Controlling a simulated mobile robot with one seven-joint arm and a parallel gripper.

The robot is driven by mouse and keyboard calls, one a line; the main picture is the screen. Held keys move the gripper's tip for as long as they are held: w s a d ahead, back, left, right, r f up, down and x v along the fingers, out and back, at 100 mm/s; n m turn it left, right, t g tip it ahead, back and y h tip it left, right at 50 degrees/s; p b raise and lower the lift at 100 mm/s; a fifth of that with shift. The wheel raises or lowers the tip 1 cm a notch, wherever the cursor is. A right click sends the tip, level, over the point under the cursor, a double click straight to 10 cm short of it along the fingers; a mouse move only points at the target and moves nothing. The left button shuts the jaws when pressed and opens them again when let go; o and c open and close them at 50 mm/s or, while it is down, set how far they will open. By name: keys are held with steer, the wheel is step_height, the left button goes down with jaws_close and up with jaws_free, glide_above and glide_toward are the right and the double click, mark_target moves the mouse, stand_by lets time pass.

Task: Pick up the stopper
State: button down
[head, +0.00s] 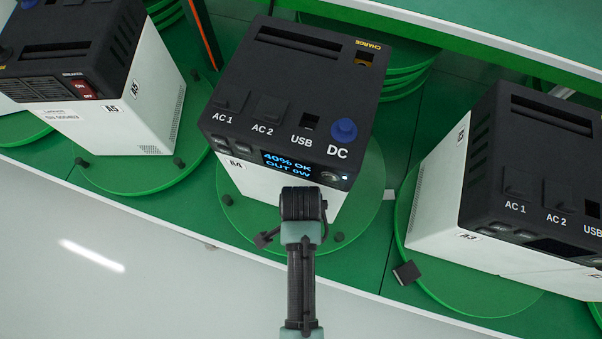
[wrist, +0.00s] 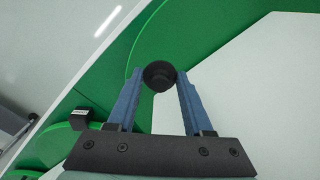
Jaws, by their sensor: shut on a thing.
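In the wrist view the stopper (wrist: 159,76) is a small round black piece. The two blue fingers of my gripper (wrist: 160,82) are shut on it from both sides, near their tips. Green surface and a white panel show behind it. Whether it touches the surface below cannot be told. In the head view my dark wrist and arm stand in front of the middle power unit (head: 290,100), and the fingers and the held stopper are not clearly visible there.
The middle unit stands on a green turntable (head: 365,205) with small black knobs (head: 338,237) around it. Similar units stand left (head: 85,75) and right (head: 515,180). A small dark block (head: 406,272) lies right of my arm. Pale floor (head: 120,260) is clear at lower left.

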steer(key=s+a+b, duration=0.2)
steer(key=s+a, duration=0.1)
steer(key=s, duration=0.6)
steer(key=s+a+b, duration=0.1)
steer(key=s+a, duration=0.2)
steer(key=s, duration=0.6)
steer(key=shift+s+r+b, duration=0.15)
steer(key=shift+s+b, duration=0.2)
steer(key=shift+b, duration=0.05)
steer(key=shift+w, duration=0.1)
